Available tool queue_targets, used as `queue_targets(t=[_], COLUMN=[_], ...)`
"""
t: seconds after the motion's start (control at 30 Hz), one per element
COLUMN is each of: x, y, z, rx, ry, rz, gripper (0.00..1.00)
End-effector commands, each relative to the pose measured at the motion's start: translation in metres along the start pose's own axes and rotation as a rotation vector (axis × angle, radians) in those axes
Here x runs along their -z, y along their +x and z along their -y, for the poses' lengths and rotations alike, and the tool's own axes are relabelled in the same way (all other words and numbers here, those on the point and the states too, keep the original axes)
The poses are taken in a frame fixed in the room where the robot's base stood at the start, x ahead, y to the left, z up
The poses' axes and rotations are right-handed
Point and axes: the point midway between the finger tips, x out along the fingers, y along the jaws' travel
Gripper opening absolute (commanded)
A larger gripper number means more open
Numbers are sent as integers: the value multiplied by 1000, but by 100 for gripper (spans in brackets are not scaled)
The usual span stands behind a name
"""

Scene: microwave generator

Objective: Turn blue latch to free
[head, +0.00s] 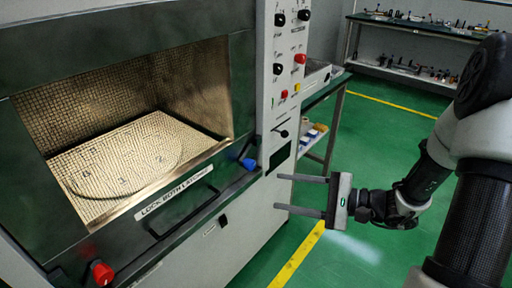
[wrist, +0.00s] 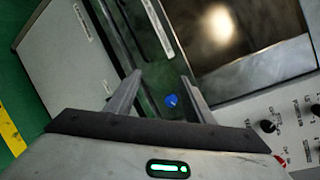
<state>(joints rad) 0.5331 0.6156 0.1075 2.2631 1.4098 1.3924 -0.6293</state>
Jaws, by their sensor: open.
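A red latch (head: 101,271) sits at the left end of the same front edge. A dark door handle (head: 183,212) runs between the latches. The control panel (head: 283,75) with black and red knobs stands above right. A bench (head: 420,30) is far back. Green floor is free at right.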

Motion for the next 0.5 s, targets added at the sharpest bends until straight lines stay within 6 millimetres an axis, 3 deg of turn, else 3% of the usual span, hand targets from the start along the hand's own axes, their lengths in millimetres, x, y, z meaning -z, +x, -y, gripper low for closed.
queue_targets(t=[0.03,0.1,0.2,0.37,0.5], x=[23,47,71,86,89], y=[-5,-12,-21,-23,-6], z=[-5,-6,-9,-10,-4], rx=[85,184,277,331,330], ry=[51,90,126,144,143], rz=[-26,-65,-111,-142,-139], gripper=[48,48,48,48,48])
